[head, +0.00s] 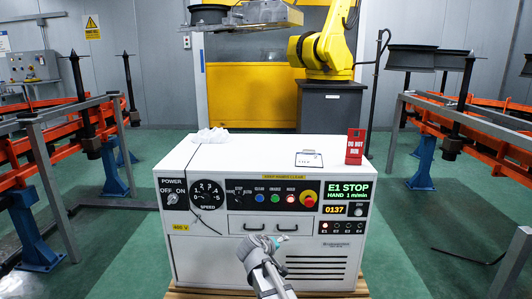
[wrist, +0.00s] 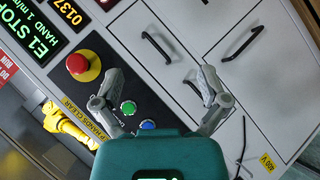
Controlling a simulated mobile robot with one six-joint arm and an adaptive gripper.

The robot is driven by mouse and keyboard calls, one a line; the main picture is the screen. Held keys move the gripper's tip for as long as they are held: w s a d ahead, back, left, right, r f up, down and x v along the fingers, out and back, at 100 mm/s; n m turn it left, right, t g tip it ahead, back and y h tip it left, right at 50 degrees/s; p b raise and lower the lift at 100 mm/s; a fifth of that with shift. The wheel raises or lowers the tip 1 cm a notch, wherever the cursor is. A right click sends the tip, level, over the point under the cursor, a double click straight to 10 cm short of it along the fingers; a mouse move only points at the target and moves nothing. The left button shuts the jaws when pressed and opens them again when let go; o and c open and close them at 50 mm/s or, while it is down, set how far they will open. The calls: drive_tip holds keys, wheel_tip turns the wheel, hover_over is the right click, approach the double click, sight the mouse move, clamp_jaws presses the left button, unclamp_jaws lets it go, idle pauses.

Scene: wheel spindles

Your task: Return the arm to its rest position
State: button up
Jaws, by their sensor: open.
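My gripper (head: 266,243) is in front of the white control cabinet (head: 190,258), just below its button panel in the head view. In the wrist view, its two grey fingers stand wide apart and the space between the fingertips (wrist: 160,74) is empty. The cabinet front fills much of that tilted view, with the red stop button (wrist: 77,64), the green button (wrist: 128,107) and the blue button (wrist: 147,125) close to the fingers in the picture. My forearm runs down out of the bottom of the head view. The gap to the panel is hard to judge.
A red sign (head: 355,147) and a clipboard (head: 309,159) are on top. Orange rails (head: 40,180) flank it; a yellow robot (head: 325,45) stands behind.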

drive_tip(key=s+d+f+m+g+y+p, duration=0.25)
drive_tip(key=s+d+g, duration=0.3)
drive_tip(key=s, duration=0.65)
drive_tip(key=s+d+f+m+g+y+p, duration=0.1)
drive_tip(key=s+d+f+m+g+y, duration=0.2)
drive_tip(key=s+d, duration=0.65)
wheel_tip(320, 180, up, 38)
drive_tip(key=s+a+g+p, duration=0.1)
drive_tip(key=s+a+p, duration=0.1)
drive_tip(key=p, duration=3.5)
drive_tip(key=shift+a+y, duration=0.15)
drive_tip(key=shift+y, duration=0.2)
